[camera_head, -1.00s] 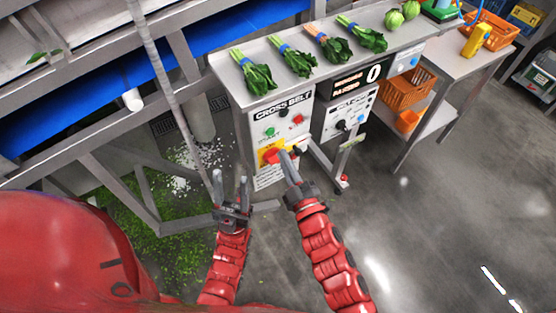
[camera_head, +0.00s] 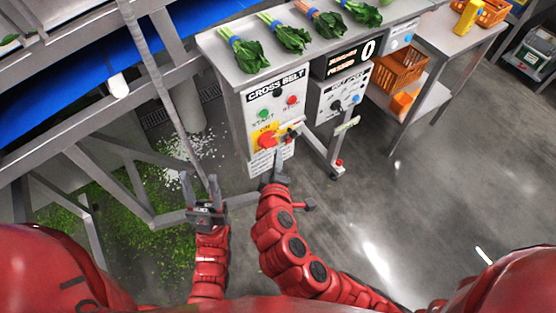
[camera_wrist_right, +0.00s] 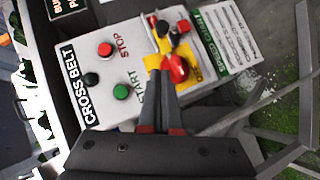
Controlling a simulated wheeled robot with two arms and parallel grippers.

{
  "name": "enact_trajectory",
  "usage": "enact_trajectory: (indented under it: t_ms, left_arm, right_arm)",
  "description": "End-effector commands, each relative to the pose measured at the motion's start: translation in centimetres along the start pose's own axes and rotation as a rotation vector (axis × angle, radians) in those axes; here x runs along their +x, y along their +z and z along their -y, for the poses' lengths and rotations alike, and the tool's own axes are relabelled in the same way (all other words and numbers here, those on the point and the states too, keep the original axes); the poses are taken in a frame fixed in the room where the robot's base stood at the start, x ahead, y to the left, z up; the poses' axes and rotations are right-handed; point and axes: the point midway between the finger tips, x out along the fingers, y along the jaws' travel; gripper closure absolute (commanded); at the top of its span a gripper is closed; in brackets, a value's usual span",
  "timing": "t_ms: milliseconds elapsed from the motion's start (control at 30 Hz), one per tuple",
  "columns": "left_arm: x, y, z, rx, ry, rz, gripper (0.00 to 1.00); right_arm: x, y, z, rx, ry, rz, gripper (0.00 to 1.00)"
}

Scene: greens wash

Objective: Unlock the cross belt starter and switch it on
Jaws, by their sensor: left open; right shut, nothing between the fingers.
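The cross belt starter (camera_head: 252,99) is a pale box on the stand's front; it also shows in the right wrist view (camera_wrist_right: 138,48). It has a green START button (camera_head: 263,114), a red STOP button (camera_head: 291,100) and a black knob or lamp (camera_head: 278,91). Below them a red rotary handle (camera_head: 267,140) sits on a yellow plate, with small dark parts beside it that I cannot identify. My right gripper (camera_head: 279,156) is shut and empty, just below the handle. In the wrist view its tips lie beside the red handle (camera_wrist_right: 178,69); contact is unclear. My left gripper (camera_head: 199,175) is open and empty, left of the box.
A second control box (camera_head: 340,98) stands to the right under a counter display (camera_head: 352,57). Bunched greens (camera_head: 248,55) lie on the steel top above. A belt frame (camera_head: 75,115) is at the left.

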Motion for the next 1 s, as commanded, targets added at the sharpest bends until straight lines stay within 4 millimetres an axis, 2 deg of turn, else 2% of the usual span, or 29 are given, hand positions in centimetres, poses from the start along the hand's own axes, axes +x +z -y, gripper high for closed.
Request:
enact_trajectory:
  t_ms: [33,300,400,600,1000]
  left_arm:
    - [0.8,-0.1,0.0,0.0,0.0,-0.001,0.5]
    - [2.2,-0.4,0.1,0.0,0.0,-0.001,0.5]
    - [2.9,-0.5,0.1,0.0,0.0,-0.001,0.5]
    - [3.4,-0.6,0.2,0.0,0.0,-0.001,0.5]
    - [3.4,-0.6,0.2,0.0,0.0,-0.001,0.5]
  right_arm:
    - [1.1,0.1,-0.5,0.0,-0.001,0.011,1.0]
    - [6.4,0.0,-0.4,-0.001,-0.001,0.005,1.0]
    - [7.5,1.2,-0.3,-0.002,-0.001,0.005,1.0]
    - [8.9,2.5,-0.2,-0.001,-0.002,0.001,1.0]
    - [9.1,2.8,-0.1,0.0,-0.001,-0.001,1.0]
